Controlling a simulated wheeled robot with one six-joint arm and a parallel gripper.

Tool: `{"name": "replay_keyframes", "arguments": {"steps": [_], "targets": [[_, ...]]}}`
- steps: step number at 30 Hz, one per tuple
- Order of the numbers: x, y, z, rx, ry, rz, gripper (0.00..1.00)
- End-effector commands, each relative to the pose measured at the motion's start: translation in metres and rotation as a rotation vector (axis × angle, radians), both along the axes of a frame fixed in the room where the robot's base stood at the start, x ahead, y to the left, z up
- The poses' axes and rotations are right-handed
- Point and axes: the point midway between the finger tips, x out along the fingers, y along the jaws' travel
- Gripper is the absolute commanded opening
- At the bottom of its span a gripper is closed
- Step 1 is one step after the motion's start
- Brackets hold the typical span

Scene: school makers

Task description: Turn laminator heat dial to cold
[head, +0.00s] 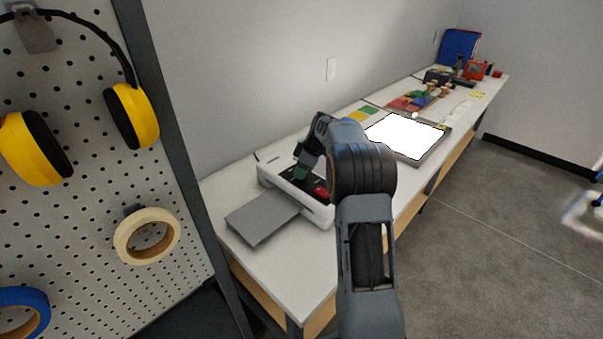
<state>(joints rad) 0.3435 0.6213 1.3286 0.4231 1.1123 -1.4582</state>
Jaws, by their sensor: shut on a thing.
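The laminator (318,212) is a white machine with a dark top panel, standing on the near end of the long white bench. A grey tray (262,216) sticks out of its front. A red part (321,191) and a green part (300,173) show on the dark panel. My gripper (301,170) points down at the panel, beside the green part, and is shut on the heat dial. The fingers hide the dial, so its setting cannot be read. My arm covers the right side of the laminator.
A bright white light panel (404,135) lies on the bench behind my arm. Coloured sheets, small tools and a blue binder (459,46) are farther along. A pegboard (80,165) with yellow earmuffs (133,115) and tape rolls stands close on the left. The floor at right is mostly clear.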

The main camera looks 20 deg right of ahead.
Motion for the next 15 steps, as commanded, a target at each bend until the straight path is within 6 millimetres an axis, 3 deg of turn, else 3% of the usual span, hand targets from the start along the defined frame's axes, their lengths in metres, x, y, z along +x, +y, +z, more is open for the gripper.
{"name": "replay_keyframes", "arguments": {"steps": [15], "targets": [[0.0007,-0.0008,0.0000,-0.002,0.001,0.230,0.11]]}}
